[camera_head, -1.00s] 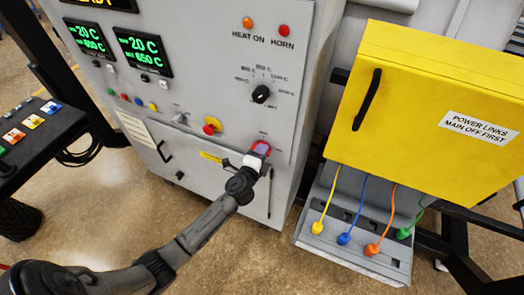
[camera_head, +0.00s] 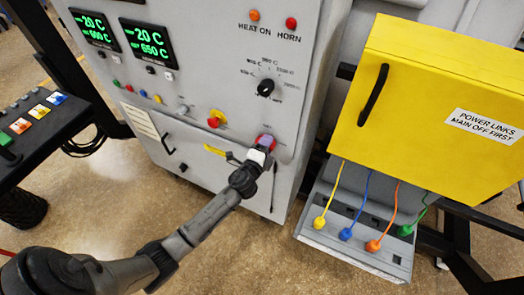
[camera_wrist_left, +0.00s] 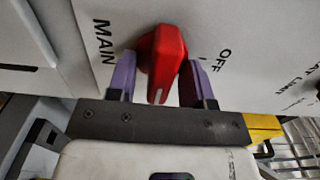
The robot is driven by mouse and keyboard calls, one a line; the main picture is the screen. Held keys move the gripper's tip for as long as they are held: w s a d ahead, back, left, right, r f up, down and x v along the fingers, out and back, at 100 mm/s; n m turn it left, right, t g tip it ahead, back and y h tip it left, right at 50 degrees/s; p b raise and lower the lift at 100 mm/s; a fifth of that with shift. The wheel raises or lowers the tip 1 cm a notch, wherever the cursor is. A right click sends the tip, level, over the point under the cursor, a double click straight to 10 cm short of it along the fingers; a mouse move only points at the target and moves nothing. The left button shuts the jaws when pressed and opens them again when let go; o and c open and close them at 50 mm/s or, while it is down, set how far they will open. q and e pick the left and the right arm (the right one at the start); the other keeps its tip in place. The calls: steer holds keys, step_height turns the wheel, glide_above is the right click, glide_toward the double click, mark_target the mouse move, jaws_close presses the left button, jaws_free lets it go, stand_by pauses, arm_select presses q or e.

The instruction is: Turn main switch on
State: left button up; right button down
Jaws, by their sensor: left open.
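The main switch is a red knob (camera_wrist_left: 162,62) on the light panel, between the printed words MAIN and OFF in the left wrist view. A pale line runs along the knob's near end. The red knob (camera_head: 266,140) also shows in the head view, low on the cabinet front and partly hidden by my gripper. My left gripper (camera_wrist_left: 160,84) is open, with one purple finger on each side of the knob. Small gaps appear between fingers and knob; I cannot tell whether either finger touches it. The left gripper (camera_head: 262,146) reaches the panel from below. My right gripper is not in view.
A red button on a yellow base (camera_head: 216,119) sits up and left of the switch. A black dial (camera_head: 266,88) is above it. A yellow power links box (camera_head: 430,105) with coloured cables stands at the right. A dark control desk (camera_head: 40,130) is at the left.

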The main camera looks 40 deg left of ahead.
arm_select(q)
steer(key=b+v, duration=0.1)
steer(key=v, duration=1.2)
steer(key=shift+s+b, duration=0.3)
steer(key=shift+d, duration=0.15)
